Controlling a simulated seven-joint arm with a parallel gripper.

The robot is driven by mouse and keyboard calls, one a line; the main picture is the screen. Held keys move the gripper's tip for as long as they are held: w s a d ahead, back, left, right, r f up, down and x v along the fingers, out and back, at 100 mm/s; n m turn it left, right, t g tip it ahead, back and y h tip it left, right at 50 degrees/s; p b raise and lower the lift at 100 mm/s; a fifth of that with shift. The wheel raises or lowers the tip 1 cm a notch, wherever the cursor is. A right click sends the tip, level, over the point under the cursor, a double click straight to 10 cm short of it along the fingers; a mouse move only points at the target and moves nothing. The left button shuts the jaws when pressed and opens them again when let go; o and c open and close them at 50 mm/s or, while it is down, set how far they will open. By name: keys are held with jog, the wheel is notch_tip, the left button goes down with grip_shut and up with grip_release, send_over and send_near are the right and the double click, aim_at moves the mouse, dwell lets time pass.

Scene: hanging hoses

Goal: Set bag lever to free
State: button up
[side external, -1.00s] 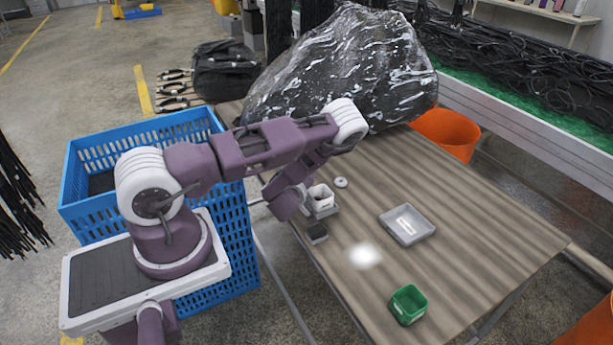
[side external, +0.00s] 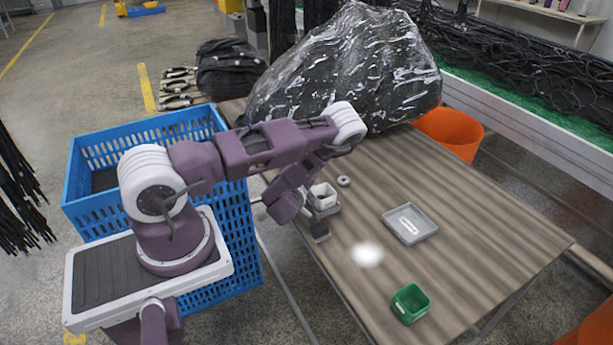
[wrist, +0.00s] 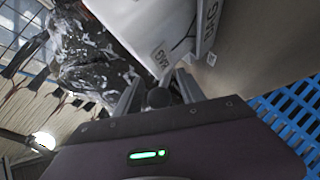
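A small white box (side external: 324,196) stands on the table near its left edge, beside my arm's end. In the wrist view a large white panel (wrist: 145,25) with "BAG" labels fills the upper middle. A dark round knob (wrist: 158,97), which may be the bag lever's end, shows between the two fingers of my gripper (wrist: 157,92). The fingers are apart, with gaps visible on both sides of the knob. The lever's setting cannot be read. In the side view my arm largely hides the fingers.
A grey tray (side external: 409,224) and a green bin (side external: 410,303) stand on the table to the right. A small ring (side external: 344,181) lies behind the white box. A large dark plastic-wrapped bundle (side external: 345,75) fills the table's back. A blue crate (side external: 225,240) stands beside the table.

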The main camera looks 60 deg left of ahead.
jog(key=v, duration=0.7)
jog(key=shift+r, duration=0.1)
